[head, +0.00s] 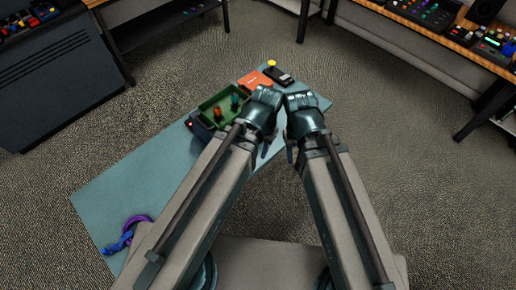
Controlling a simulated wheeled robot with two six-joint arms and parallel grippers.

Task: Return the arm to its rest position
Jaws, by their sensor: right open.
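My two arms reach forward side by side from the bottom of the head view, with their wrists close together over the table. My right gripper (290,151) shows as a dark finger below its wrist; it is open, with nothing seen in it. My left gripper (266,149) is mostly hidden by its own wrist and arm, so its jaws cannot be judged. A purple cable (137,220) and a blue cable (117,244) lie bundled together at the table's lower left, apart from both grippers. A green tray (209,102) stands left of my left wrist, holding small orange and teal items.
The light blue table (125,190) has free room at its left middle. An orange flat item (255,79), a black device (280,77) and a yellow round item (272,63) sit at its far end. A dark blue object (200,128) is beside the tray. Carpet surrounds the table.

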